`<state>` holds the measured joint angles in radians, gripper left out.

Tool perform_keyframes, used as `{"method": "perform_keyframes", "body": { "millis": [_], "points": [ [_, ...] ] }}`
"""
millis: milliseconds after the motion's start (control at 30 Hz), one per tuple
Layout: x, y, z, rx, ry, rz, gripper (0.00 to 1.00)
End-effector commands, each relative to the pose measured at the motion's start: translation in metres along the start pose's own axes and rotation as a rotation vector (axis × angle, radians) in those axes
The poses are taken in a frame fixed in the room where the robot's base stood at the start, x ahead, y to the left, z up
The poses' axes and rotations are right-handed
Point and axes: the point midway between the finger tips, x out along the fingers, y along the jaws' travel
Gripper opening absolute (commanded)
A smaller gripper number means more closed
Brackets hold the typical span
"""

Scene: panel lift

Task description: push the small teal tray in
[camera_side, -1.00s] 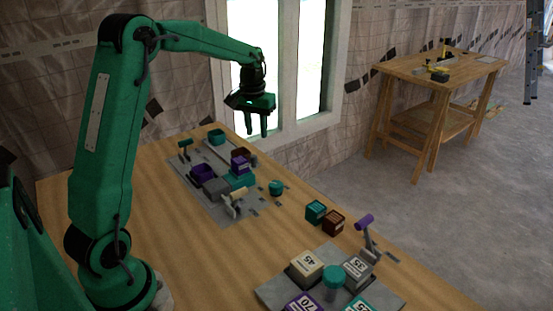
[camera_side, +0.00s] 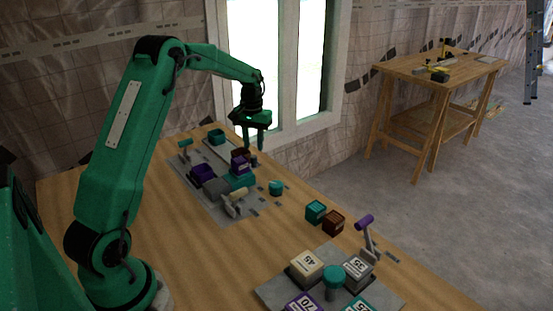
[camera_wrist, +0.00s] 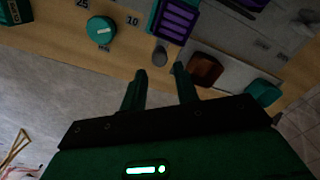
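Two teal pieces on the grey panel could be the small teal tray; I cannot tell which. One teal box (camera_side: 217,137) is at the panel's far end and seems to show in the wrist view (camera_wrist: 264,92). Another teal piece (camera_side: 241,181) lies mid-panel below a purple block (camera_side: 240,164), whose ribbed face shows in the wrist view (camera_wrist: 178,20). My gripper (camera_side: 254,148) points down beside the panel's far right edge. In the wrist view its fingers (camera_wrist: 160,71) are apart with nothing between them, near a grey knob (camera_wrist: 160,56) and a brown block (camera_wrist: 205,69).
A teal round knob (camera_side: 276,188) stands right of the panel. Teal (camera_side: 315,211) and brown (camera_side: 333,223) cubes sit nearer, by a purple-handled lever (camera_side: 364,222). A second grey plate with numbered blocks lies in front. The window wall is close behind my gripper.

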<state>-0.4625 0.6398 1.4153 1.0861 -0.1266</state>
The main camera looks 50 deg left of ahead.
Motion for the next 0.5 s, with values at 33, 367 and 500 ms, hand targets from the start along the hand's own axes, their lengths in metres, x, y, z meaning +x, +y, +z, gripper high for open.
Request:
{"method": "perform_keyframes", "body": {
  "millis": [33, 367, 500],
  "points": [
    [0.007, 0.000, 0.001, 0.000, -0.003, 0.000, 0.31],
    [0.046, 0.000, 0.001, 0.000, -0.003, 0.000, 0.31],
    [0.056, 0.000, 0.001, 0.000, -0.002, 0.000, 0.31]
  ]
}}
